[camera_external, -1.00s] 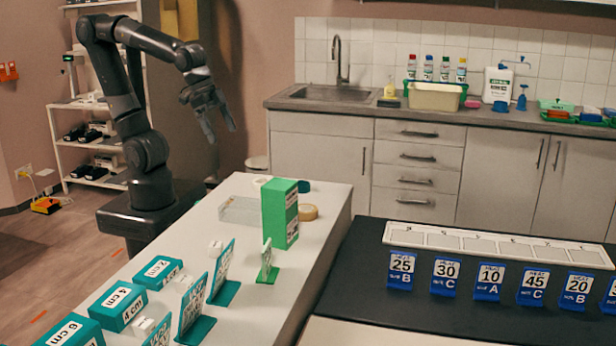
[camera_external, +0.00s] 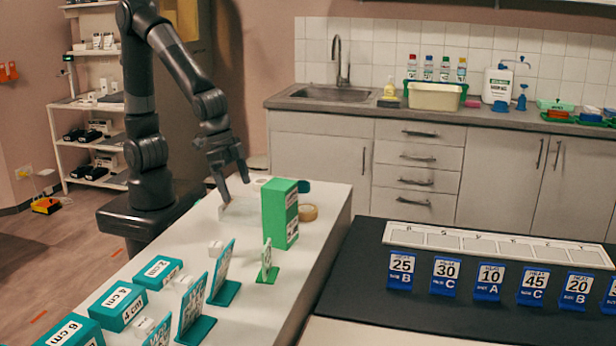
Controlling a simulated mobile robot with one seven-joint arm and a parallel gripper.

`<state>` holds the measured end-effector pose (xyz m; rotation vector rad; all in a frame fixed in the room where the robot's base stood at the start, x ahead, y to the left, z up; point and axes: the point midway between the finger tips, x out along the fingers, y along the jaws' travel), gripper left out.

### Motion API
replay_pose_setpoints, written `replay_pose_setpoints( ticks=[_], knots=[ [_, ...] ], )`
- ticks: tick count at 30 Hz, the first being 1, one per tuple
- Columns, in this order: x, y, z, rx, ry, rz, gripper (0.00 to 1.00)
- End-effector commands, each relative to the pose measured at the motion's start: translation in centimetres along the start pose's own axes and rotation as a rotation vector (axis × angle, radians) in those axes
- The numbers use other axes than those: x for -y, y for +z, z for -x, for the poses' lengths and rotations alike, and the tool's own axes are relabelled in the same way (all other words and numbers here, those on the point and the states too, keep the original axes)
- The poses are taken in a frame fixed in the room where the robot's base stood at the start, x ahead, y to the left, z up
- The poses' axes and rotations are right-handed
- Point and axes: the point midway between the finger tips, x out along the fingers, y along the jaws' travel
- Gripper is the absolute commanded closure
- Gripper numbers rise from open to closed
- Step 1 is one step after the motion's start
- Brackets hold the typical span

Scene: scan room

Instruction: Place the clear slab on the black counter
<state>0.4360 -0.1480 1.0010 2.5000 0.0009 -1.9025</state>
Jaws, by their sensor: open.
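The clear slab (camera_external: 238,211) lies on the white counter (camera_external: 262,288), left of and behind a green box. It is see-through and its edges are faint. My gripper (camera_external: 236,192) points down over the slab with its fingers apart. The fingertips are close to the slab, and I cannot tell whether they touch it. The black counter (camera_external: 350,285) is to the right. It carries a white tray with several compartments and a row of blue number cards.
The green box (camera_external: 284,213) stands right beside the slab. A tan tape roll (camera_external: 308,212) is behind it. Teal sign stands (camera_external: 222,275) and teal boxes (camera_external: 124,306) fill the near left. The black counter's left part is bare.

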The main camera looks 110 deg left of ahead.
Motion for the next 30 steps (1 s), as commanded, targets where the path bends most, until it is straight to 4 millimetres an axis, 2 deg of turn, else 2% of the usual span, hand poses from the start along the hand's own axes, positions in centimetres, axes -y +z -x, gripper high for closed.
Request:
replay_pose_setpoints(
  ticks=[5, 13, 23, 30],
  knots=[
    [0.1, -0.2, -1.3, 0.002, 0.000, 0.000, 0.00],
    [0.4, -0.6, -4.8, 0.001, -0.001, -0.001, 0.00],
    [0.3, -0.6, -5.4, -0.001, 0.000, 0.000, 0.00],
    [0.3, -0.6, -5.4, -0.001, 0.000, 0.000, 0.18]
  ],
)
